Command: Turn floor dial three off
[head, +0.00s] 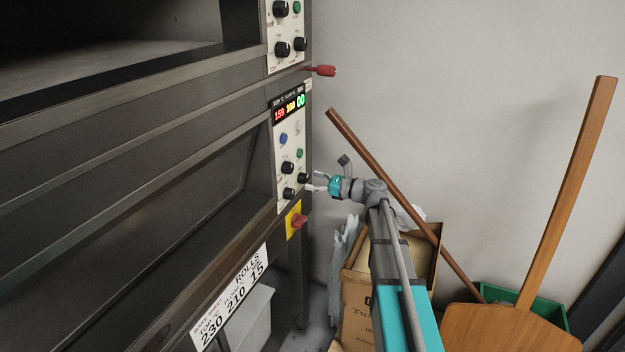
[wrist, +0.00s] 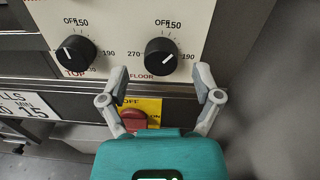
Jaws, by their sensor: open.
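In the wrist view a black round dial marked FLOOR (wrist: 162,58) sits on a cream panel, with OFF, 150, 190 and 270 printed around it. In the head view this dial (head: 303,178) is at the right edge of the lower oven panel. My gripper (wrist: 154,86) is open and empty, its fingertips apart, just below and in front of the FLOOR dial. It also shows in the head view (head: 313,182), close to the panel's right edge. I cannot tell whether a fingertip touches. No deck number shows.
A black TOP dial (wrist: 75,54) sits left of the FLOOR dial. A red switch (wrist: 134,119) on a yellow plate lies below. A red handle (head: 323,71) sticks out above. A cardboard box (head: 357,300), a leaning wooden pole (head: 385,185) and a wooden peel (head: 565,195) crowd the right.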

